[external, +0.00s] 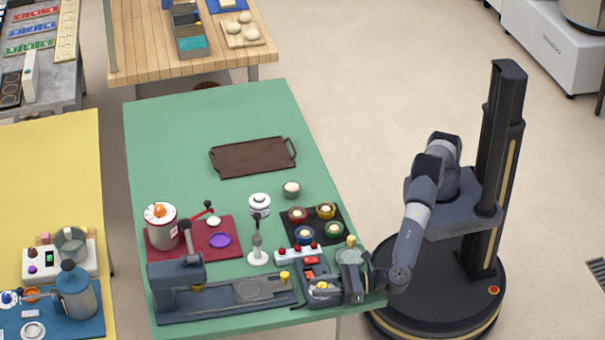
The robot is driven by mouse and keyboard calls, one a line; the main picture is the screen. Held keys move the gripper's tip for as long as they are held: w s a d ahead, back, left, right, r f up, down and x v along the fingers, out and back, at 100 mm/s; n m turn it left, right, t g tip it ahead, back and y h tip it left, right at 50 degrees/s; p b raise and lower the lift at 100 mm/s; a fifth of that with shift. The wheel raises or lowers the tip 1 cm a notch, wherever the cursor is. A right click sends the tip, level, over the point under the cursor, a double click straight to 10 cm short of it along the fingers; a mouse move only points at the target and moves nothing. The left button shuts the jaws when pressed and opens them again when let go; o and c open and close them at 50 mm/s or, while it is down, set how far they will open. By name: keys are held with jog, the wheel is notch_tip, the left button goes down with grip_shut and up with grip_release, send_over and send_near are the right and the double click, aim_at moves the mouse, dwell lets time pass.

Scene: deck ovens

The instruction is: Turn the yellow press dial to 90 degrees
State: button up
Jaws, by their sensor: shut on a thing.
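The yellow press dial (322,286) shows as a small yellow spot at the front right of the green table, beside the press base. My gripper (325,291) reaches in from the right, low over the table, and is shut on it. The fingers cover most of the dial, so its angle cannot be read. The dark press (175,273) stands at the front left of the table on a long flat base (215,300). A separate yellow knob (284,276) stands at the right end of that base, apart from my gripper.
Close behind my gripper are a panel with red buttons (310,264) and a glass jar (350,254). A dark mat (322,211) holds several coloured bowls. A white stand (257,255) is behind the press base. The table's far part is clear around a brown tray (252,157).

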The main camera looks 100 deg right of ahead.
jog(key=shift+r+m+h, duration=0.1)
jog(key=shift+m+h, duration=0.5)
jog(key=shift+h, duration=0.3)
jog(key=o, duration=0.9)
jog(key=v, duration=1)
jog(key=shift+s+a, duration=0.25)
jog(key=shift+s, duration=0.1)
jog(key=shift+r, duration=0.1)
